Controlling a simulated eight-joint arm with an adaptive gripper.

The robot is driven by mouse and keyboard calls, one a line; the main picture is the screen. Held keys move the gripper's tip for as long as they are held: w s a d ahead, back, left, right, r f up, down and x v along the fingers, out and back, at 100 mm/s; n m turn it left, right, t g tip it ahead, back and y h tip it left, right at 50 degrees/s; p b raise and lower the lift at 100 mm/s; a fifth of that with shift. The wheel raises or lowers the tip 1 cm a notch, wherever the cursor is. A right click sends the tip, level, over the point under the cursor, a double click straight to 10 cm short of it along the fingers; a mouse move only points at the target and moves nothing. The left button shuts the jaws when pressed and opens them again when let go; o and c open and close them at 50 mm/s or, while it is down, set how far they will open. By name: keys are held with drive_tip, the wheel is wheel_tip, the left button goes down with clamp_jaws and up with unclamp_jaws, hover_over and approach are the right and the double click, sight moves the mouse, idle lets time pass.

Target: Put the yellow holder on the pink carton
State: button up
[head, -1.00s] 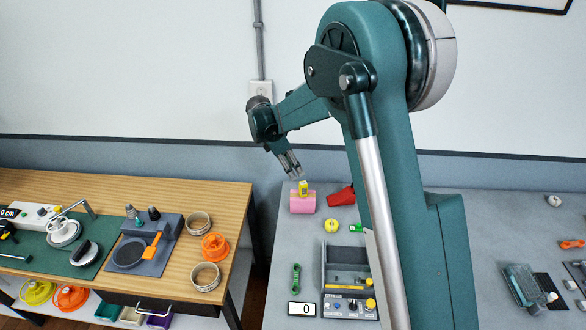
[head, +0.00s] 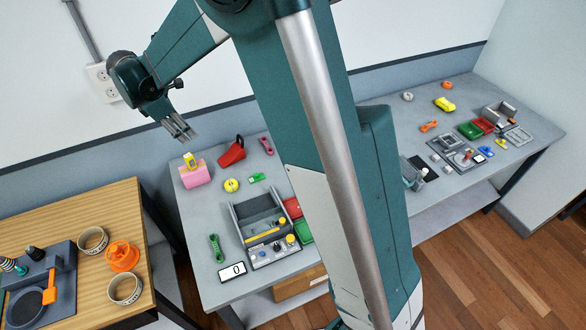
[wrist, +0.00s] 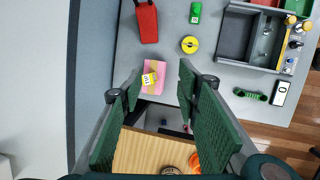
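The pink carton (head: 195,177) stands near the left end of the grey table. The yellow holder (head: 190,159), with a pale marked face, is on top of it. In the wrist view the carton (wrist: 156,68) and the holder (wrist: 149,79) show beyond the fingers, with the holder against the carton's near part. My gripper (head: 183,131) is above and a little left of the holder, with a gap between them. Its fingers are apart in the wrist view, with nothing held between them.
A red object (head: 232,152) and a yellow round piece (head: 231,185) are near the carton. A grey divided tray (head: 258,215) stands further forward. A wooden table (head: 75,285) with rings is at left. The wall is close behind.

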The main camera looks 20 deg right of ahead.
drive_tip(key=s+d+r+m+t+y, duration=0.1)
drive_tip(key=s+d+r+m, duration=0.3)
drive_tip(key=s+d+r, duration=0.4)
drive_tip(key=s+d+r+m+t+y, duration=0.1)
drive_tip(key=s+d+r+m, duration=0.4)
drive_tip(key=s, duration=0.5)
drive_tip(key=s+d+f+m+t, duration=0.1)
drive_tip(key=s+d+m, duration=0.2)
drive_tip(key=s, duration=0.4)
drive_tip(key=s+d+f+m+t+y, duration=0.1)
drive_tip(key=s+d+m, duration=0.2)
drive_tip(key=s, duration=0.5)
drive_tip(key=s+d+f+m+t, duration=0.1)
drive_tip(key=s+d+m, duration=0.2)
drive_tip(key=s, duration=0.4)
drive_tip(key=shift+s+d+m, duration=0.15)
drive_tip(key=shift+m, duration=0.55)
drive_tip(key=shift+f, duration=0.1)
wheel_tip(320, 180, down, 12)
drive_tip(key=b, duration=1.2)
